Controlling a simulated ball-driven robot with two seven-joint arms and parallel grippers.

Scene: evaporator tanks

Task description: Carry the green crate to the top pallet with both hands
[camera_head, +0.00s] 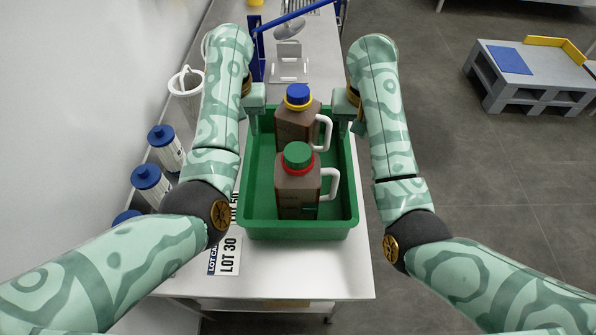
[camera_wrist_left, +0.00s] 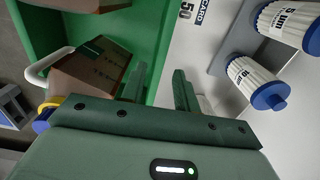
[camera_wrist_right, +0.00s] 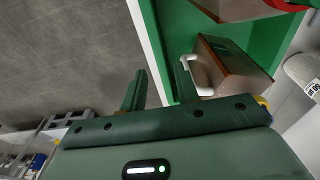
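The green crate (camera_head: 300,233) stands on the white bench with two brown jugs in it. One jug (camera_head: 293,126) has a blue cap and the other (camera_head: 295,192) a green cap with a red ring. My left gripper (camera_head: 253,120) is at the crate's left wall and my right gripper (camera_head: 345,120) at its right wall, both towards the far end. In the left wrist view the fingers (camera_wrist_left: 160,92) stand apart on either side of the wall. In the right wrist view the fingers (camera_wrist_right: 160,92) also straddle the wall. A grey pallet stack (camera_head: 535,72) stands at the upper right.
The pallet stack carries a blue sheet (camera_head: 508,59) and a yellow corner piece (camera_head: 556,45). White cartridges with blue caps (camera_head: 152,185) line the left of the bench (camera_head: 330,275). LOT cards (camera_head: 226,258) lie beside the crate. Open grey floor (camera_head: 480,150) lies to the right.

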